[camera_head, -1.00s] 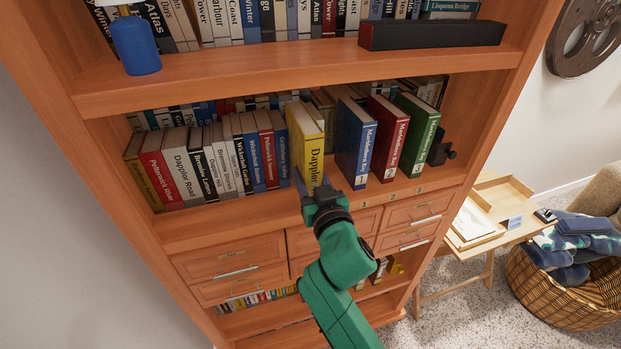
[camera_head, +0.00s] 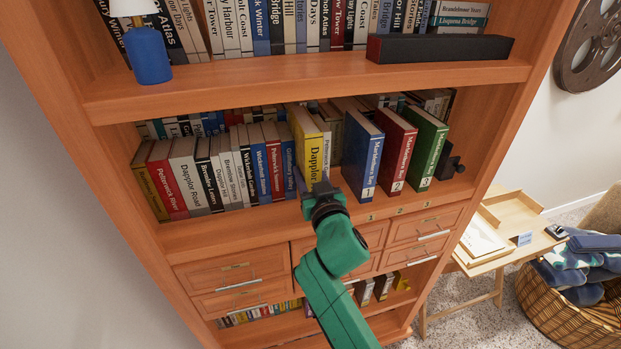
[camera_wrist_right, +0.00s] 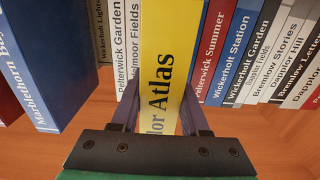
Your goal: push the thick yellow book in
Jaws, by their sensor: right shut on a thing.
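The thick yellow book (camera_head: 309,145) stands upright in the middle shelf row, in the head view. Its spine, lettered "Atlas" in the wrist view (camera_wrist_right: 172,50), still stands forward of the white books beside it there. My right gripper (camera_head: 322,188) is at the lower part of its spine. In the wrist view my right gripper's two fingers (camera_wrist_right: 162,112) lie on either side of the yellow book, shut on it. The book's back is hidden among its neighbours. My left gripper is not in view.
A blue book (camera_head: 361,155), a red book (camera_head: 395,150) and a green book (camera_head: 428,148) stand forward to the right. A red book (camera_wrist_right: 214,45) is close beside the yellow one. Drawers (camera_head: 240,285) lie below the shelf, and a dark box (camera_head: 440,48) lies above.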

